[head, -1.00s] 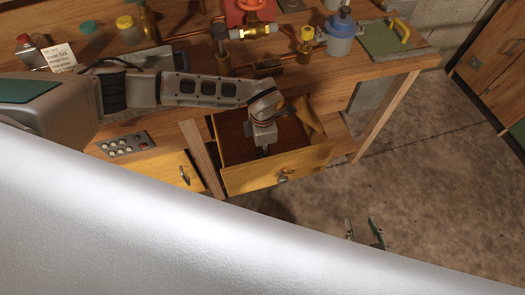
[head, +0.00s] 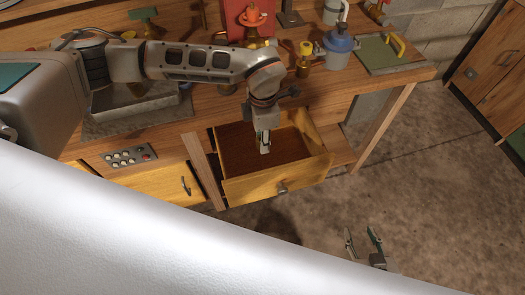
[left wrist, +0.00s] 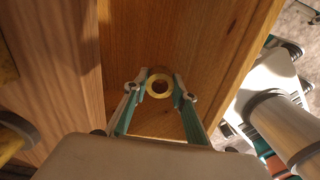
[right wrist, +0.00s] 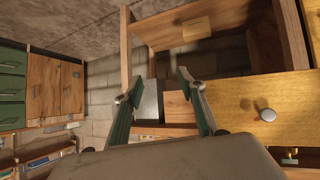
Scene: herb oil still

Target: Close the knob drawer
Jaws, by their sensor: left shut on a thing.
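The knob drawer (head: 235,190) stands pulled open under the workbench, its round knob (head: 281,188) on the yellow wooden front. The knob also shows in the right wrist view (right wrist: 268,115). My left gripper (head: 265,147) points down over the open drawer, and its arm reaches across the bench. In the left wrist view a small yellow ring (left wrist: 159,82) sits between its fingertips, and the gripper is shut on it. My right gripper (head: 363,243) is open and empty, low over the floor, right of and in front of the drawer and apart from it.
A second drawer with a bar handle (head: 186,186) is shut, left of the knob drawer. The workbench (head: 385,82) carries a blue jar (head: 339,48), a green board (head: 375,55) and copper piping. A wooden cabinet (head: 490,75) stands right. The floor (head: 425,180) between is clear.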

